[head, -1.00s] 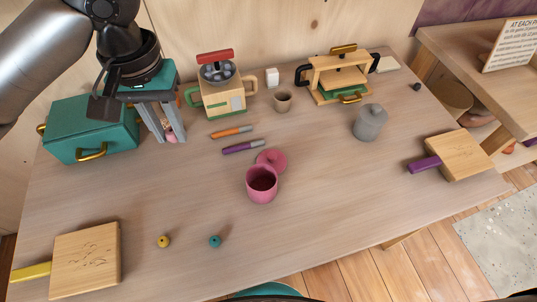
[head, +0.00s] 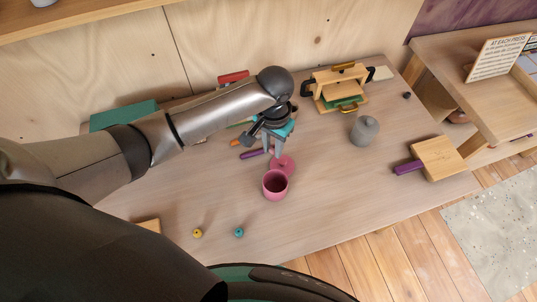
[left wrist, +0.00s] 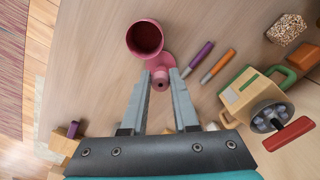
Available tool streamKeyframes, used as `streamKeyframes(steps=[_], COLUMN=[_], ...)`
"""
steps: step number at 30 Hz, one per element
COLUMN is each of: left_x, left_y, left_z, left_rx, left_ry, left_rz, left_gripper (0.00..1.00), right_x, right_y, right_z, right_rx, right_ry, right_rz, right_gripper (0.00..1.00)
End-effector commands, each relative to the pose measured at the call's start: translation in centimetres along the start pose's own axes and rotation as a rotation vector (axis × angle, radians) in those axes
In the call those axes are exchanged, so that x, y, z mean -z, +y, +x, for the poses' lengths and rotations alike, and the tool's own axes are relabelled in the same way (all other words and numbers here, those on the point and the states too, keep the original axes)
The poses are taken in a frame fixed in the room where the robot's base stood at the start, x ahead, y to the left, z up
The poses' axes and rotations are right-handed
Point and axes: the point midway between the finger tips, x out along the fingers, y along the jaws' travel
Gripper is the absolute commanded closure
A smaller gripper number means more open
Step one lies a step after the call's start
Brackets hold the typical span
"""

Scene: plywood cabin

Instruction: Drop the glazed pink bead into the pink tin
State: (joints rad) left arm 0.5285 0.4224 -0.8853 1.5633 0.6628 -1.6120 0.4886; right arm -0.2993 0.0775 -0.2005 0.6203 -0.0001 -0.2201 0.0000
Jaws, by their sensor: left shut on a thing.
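The pink tin (head: 275,186) stands upright and open on the table, dark inside; it also shows at the top of the left wrist view (left wrist: 146,38). Its pink lid (head: 284,166) lies beside it on the table. My left gripper (head: 274,152) is above the table just behind the tin, near the lid. In the left wrist view its fingertips are shut on the pink bead (left wrist: 160,80), whose dark hole shows. The bead is held short of the tin's mouth and overlaps the lid in that view. My right gripper is not in view.
A yellow bead (head: 197,232) and a teal bead (head: 239,231) lie in front of the tin. Purple and orange markers (left wrist: 198,54) lie close by. A grey lidded jar (head: 364,131) and a wooden press (head: 338,88) stand to the right. My left arm hides much of the table's left side.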

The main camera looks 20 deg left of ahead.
Motion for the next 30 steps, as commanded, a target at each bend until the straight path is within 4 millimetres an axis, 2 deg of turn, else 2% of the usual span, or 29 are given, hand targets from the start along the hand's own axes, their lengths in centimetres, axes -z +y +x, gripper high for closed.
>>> streamKeyframes(steps=[1, 3, 7, 12, 20, 30], left_x=[-0.8, -1.6, -3.0, -4.1, -4.3, -4.2], left_y=[0.4, 0.7, 1.2, 1.6, 1.6, 1.5], left_z=[0.0, 1.0, 2.4, 3.6, 4.8, 7.8], left_rx=[-0.004, -0.004, -0.003, -0.001, 0.000, 0.001], left_ry=[-0.009, -0.008, -0.004, 0.001, 0.002, 0.003], left_rz=[0.025, 0.068, 0.138, 0.193, 0.203, 0.203], left_gripper=[1.00, 1.00, 1.00, 1.00, 1.00, 1.00], right_x=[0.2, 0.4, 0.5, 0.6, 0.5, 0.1], right_y=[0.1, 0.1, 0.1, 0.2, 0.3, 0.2], right_z=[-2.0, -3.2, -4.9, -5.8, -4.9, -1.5], right_rx=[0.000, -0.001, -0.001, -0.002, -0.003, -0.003], right_ry=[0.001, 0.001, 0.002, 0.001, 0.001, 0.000], right_rz=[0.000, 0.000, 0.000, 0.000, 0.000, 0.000], right_gripper=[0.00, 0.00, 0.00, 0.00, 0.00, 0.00])
